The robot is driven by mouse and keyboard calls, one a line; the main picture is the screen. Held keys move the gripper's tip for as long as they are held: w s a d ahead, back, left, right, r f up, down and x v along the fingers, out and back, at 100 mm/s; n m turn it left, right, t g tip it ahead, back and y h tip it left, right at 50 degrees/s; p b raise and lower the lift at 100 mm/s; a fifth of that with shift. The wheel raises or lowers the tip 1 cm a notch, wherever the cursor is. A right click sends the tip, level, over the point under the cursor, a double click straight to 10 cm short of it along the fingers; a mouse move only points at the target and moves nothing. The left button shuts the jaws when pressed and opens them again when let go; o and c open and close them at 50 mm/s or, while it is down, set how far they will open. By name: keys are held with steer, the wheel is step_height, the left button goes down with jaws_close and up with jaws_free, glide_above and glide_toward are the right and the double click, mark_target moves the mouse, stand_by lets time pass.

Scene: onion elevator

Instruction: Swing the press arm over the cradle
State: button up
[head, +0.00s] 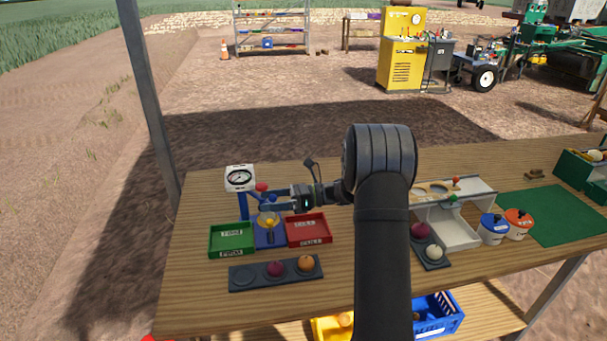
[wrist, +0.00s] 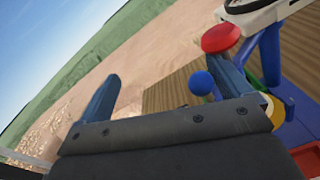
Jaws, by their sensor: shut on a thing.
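The blue press (head: 270,238) stands between the green and red trays, with a white dial gauge (head: 240,178) at its upper left. A red knob (head: 262,187) sits near the press top; in the wrist view the red knob (wrist: 221,38) is beside one finger. A small yellow thing (head: 269,222) shows low in the press, apparently at the cradle, partly hidden. My gripper (head: 278,199) reaches in from the right at press-arm height. In the wrist view a blue ball knob (wrist: 202,82) shows between the fingers, apparently the press arm's handle. The grip contact itself is hidden.
A green tray (head: 231,252) and a red tray (head: 322,240) flank the press. A dark rack (head: 245,284) in front holds a red and an orange onion. Right of my arm are a white ramp (head: 455,232), lidded pots (head: 494,236) and a green mat (head: 565,222).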

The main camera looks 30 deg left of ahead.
steer(key=shift+w+r, duration=0.35)
steer(key=shift+w, duration=0.5)
steer(key=shift+w+r, duration=0.3)
steer(key=shift+w, duration=0.55)
steer(key=shift+c, duration=1.1)
steer(key=shift+w+d, duration=0.1)
steer(key=shift+w, duration=0.8)
steer(key=c, duration=0.5)
steer(key=shift+w+d, duration=0.2)
steer(key=shift+w, duration=0.25)
steer(key=shift+c, duration=0.3)
steer(key=w, duration=1.1)
steer(key=shift+f, duration=0.25)
steer(key=shift+w+d, duration=0.1)
